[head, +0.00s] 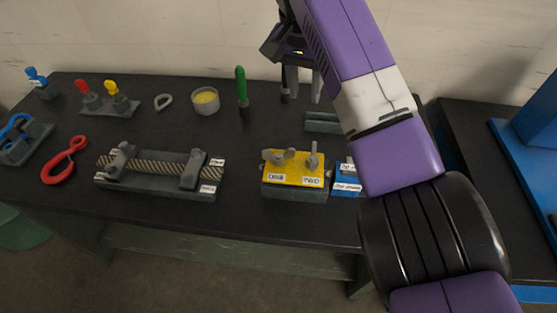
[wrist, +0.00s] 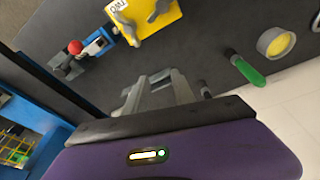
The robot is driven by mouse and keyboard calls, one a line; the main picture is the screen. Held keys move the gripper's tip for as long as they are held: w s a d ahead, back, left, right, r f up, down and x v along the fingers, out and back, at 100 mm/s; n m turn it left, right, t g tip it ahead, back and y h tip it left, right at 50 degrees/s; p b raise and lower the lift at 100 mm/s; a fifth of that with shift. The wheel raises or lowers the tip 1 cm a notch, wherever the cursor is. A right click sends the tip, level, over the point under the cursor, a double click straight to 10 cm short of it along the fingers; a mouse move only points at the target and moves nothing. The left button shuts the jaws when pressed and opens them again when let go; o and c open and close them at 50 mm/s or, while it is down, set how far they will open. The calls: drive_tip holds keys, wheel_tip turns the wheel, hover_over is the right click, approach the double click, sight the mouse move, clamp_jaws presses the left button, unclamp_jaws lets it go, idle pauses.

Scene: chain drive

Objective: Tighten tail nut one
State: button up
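A yellow-topped block (head: 294,163) sits near the front edge of the table, right of centre. It carries two grey wing nuts: the left one (head: 278,157) stands behind a label that seems to read ONE, the right one (head: 313,158) behind the label TWO. In the wrist view the yellow block (wrist: 178,17) is at the top, partly cut off. My gripper (head: 304,92) hangs over the back of the table, beyond the block and apart from it. Its two grey fingers look apart with nothing gripped; they also show in the wrist view (wrist: 160,82).
A grey bracket (head: 322,122) lies behind the block, and a blue block (head: 345,180) stands right of it. A green-handled tool (head: 241,87) and a cup with yellow contents (head: 205,101) stand at the back. A rope clamp fixture (head: 160,185) lies left. My arm covers the right side.

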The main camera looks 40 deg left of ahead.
drive_tip(key=f+n, duration=0.1)
drive_tip(key=n, duration=0.2)
drive_tip(key=n+g+b, duration=0.2)
drive_tip(key=n, duration=1.6)
hover_over(279, 150)
drive_tip(key=shift+h, duration=0.4)
drive_tip(key=f, duration=0.4)
drive_tip(key=shift+w+d, duration=0.1)
drive_tip(key=shift+w, duration=0.15)
drive_tip(key=shift+s+n+g, duration=0.3)
drive_tip(key=shift+n, duration=1)
drive_tip(key=shift+f+p, duration=0.3)
drive_tip(key=shift+f, duration=3.6)
drive_tip(key=shift+c, duration=0.2)
